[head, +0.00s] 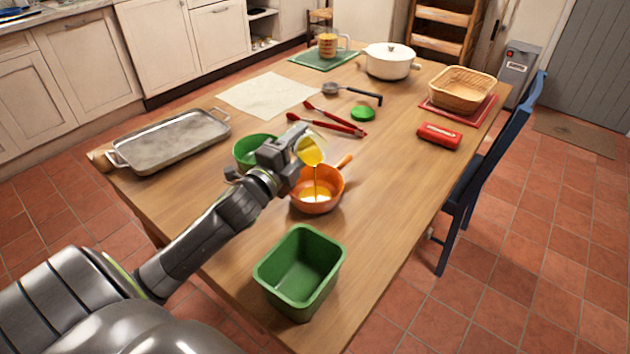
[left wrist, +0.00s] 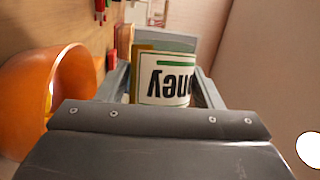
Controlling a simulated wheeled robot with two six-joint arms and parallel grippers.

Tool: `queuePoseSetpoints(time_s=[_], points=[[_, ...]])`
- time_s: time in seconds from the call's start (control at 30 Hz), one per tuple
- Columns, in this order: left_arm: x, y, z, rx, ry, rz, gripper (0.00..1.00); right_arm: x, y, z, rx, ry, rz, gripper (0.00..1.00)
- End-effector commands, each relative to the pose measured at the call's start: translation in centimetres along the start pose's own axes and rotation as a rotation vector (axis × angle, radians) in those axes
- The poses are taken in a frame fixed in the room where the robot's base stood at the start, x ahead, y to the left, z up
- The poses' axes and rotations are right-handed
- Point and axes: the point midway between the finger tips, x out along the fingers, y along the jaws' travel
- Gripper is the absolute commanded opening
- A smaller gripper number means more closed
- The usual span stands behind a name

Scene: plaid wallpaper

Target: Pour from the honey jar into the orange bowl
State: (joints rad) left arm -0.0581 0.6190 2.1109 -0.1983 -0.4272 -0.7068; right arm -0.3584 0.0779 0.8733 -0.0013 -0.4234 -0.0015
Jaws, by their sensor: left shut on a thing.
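My left gripper (head: 292,148) is shut on the honey jar (head: 312,150) and holds it tilted above the orange bowl (head: 318,201). A thin stream of honey falls from the jar into the bowl, and a yellow pool shows inside. The bowl stands on the table and has a handle pointing to the back right. In the left wrist view the jar's label (left wrist: 165,82) shows upside down between the fingers, and the orange bowl (left wrist: 42,100) is at the left. My right gripper is not in view.
A green bowl (head: 250,150) stands just behind my left gripper. A green bin (head: 300,270) stands at the table's near edge. Red tongs (head: 330,122), a green lid (head: 362,114), a ladle (head: 355,93) and a metal tray (head: 175,140) lie farther back. The table right of the bowl is clear.

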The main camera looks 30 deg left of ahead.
Motion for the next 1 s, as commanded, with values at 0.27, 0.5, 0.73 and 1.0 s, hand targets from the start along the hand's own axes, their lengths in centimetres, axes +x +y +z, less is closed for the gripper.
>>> queuePoseSetpoints(time_s=[0.27, 0.5, 0.73, 1.0], points=[[-0.04, -0.15, -0.13, 0.03, 0.004, -0.013, 0.31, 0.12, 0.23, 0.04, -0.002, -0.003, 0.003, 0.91], [-0.07, -0.25, -0.24, 0.055, 0.007, -0.024, 0.31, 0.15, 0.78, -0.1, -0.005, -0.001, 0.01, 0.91], [-0.09, -0.36, -0.33, 0.082, 0.01, -0.035, 0.31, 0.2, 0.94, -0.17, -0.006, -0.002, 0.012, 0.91], [-0.12, -0.47, -0.44, 0.111, 0.014, -0.047, 0.31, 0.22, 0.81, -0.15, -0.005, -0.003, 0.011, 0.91]])
